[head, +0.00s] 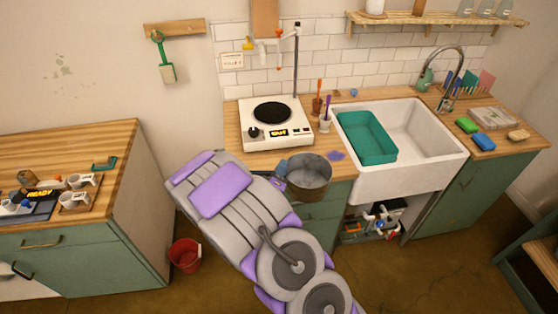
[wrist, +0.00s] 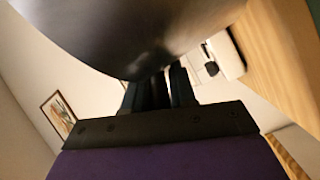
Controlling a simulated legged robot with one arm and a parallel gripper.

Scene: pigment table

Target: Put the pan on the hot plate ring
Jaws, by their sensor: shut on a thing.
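The pan (head: 310,176) is a grey metal pot, held near the front edge of the counter, to the right of my arm in the head view. Its dark underside (wrist: 140,30) fills the top of the wrist view. My gripper (wrist: 160,90) shows dark fingers closed at the pan; the exact grip point is hidden behind the pan. In the head view my gripper (head: 281,170) is mostly hidden by my arm. The hot plate (head: 260,136) is white, with a dark round ring (head: 272,113) that is bare. It stands on the counter behind and left of the pan.
A white sink (head: 425,145) with a teal basin (head: 366,137) is to the right. Cups with brushes (head: 324,123) stand right of the hot plate. A thin upright stand (head: 296,60) rises behind it. A red bucket (head: 186,255) is on the floor.

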